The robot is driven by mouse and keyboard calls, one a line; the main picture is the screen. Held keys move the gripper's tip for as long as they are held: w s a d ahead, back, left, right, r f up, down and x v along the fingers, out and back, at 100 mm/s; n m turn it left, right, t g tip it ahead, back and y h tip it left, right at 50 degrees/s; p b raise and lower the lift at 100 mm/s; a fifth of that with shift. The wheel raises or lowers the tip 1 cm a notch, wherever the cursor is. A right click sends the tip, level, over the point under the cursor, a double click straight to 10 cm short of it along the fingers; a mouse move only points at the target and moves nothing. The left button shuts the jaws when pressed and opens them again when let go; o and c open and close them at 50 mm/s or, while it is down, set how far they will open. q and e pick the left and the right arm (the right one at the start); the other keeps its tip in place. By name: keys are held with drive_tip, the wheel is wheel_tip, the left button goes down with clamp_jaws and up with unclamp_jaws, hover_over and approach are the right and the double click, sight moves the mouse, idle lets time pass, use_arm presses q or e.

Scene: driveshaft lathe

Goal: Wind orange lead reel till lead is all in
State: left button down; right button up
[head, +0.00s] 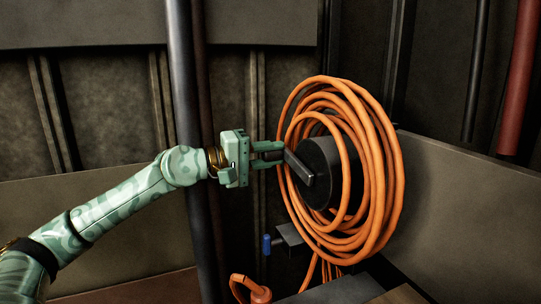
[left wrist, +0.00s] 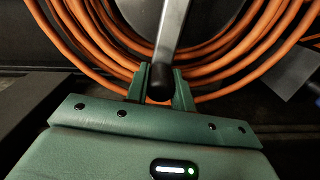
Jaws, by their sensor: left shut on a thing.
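The reel has a dark round hub (head: 319,172) with coils of orange lead (head: 385,165) wound around it. A grey crank arm (head: 300,168) runs across the hub's face and also shows in the left wrist view (left wrist: 171,30). My left gripper (head: 279,152) is shut on the crank's dark handle knob (left wrist: 160,83), at the hub's upper left in the head view. Lengths of orange lead hang below the reel, and an orange end piece (head: 256,291) shows at the bottom. My right gripper is not in view.
A dark vertical pipe (head: 195,150) stands behind my left arm. A small bracket with a blue handle (head: 267,244) sits below left of the reel. A grey panel (head: 470,200) is at the right, and a red pipe (head: 519,80) is at the far right.

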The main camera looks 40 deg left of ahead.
use_arm(q)
drive_tip(key=c, duration=1.2)
unclamp_jaws()
drive_tip(key=shift+s+r, duration=0.1)
drive_tip(key=shift+s, duration=0.2)
drive_tip(key=p+v, duration=0.5)
drive_tip(key=v, duration=1)
drive_tip(key=shift+s+a, duration=0.25)
drive_tip(key=shift+s, duration=0.05)
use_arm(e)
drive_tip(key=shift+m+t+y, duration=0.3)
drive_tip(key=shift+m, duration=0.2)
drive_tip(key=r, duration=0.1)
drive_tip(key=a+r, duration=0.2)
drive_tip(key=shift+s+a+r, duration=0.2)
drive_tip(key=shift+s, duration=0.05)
